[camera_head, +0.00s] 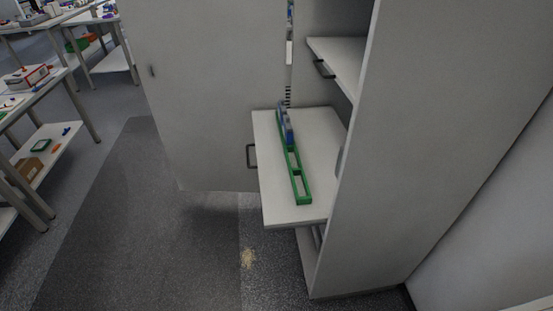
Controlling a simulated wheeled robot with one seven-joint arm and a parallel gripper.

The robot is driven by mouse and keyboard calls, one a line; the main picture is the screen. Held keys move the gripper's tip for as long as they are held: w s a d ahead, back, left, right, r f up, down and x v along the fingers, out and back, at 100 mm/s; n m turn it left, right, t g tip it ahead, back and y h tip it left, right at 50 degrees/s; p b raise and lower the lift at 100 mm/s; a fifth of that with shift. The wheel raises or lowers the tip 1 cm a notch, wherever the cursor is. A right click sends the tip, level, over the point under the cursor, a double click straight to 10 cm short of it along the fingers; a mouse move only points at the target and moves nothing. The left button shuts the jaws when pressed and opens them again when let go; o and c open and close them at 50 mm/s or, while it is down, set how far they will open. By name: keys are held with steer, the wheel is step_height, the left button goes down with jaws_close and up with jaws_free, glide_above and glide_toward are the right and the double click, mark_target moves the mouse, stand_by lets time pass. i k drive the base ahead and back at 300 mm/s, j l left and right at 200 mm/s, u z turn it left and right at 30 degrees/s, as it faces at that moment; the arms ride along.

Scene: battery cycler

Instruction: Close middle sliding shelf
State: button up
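The middle sliding shelf (275,200) is a white board pulled out of a tall grey cabinet (410,130). It has a dark handle (251,156) on its left edge. A long green tray (302,187) lies on it, with blue items (286,127) at its far end. My gripper is not in view.
An upper shelf (338,58) with its own dark handle (324,69) shows above. The grey cabinet door (215,90) stands open to the left. Workbenches with small items stand at the far left. The dark floor (140,230) in front is clear.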

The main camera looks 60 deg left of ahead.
mark_target(298, 181)
steer(key=u, duration=1.8)
steer(key=i+l+u, duration=0.15)
steer(key=i+u, duration=0.15)
steer(key=i+l+u, duration=0.25)
steer(key=i, duration=0.2)
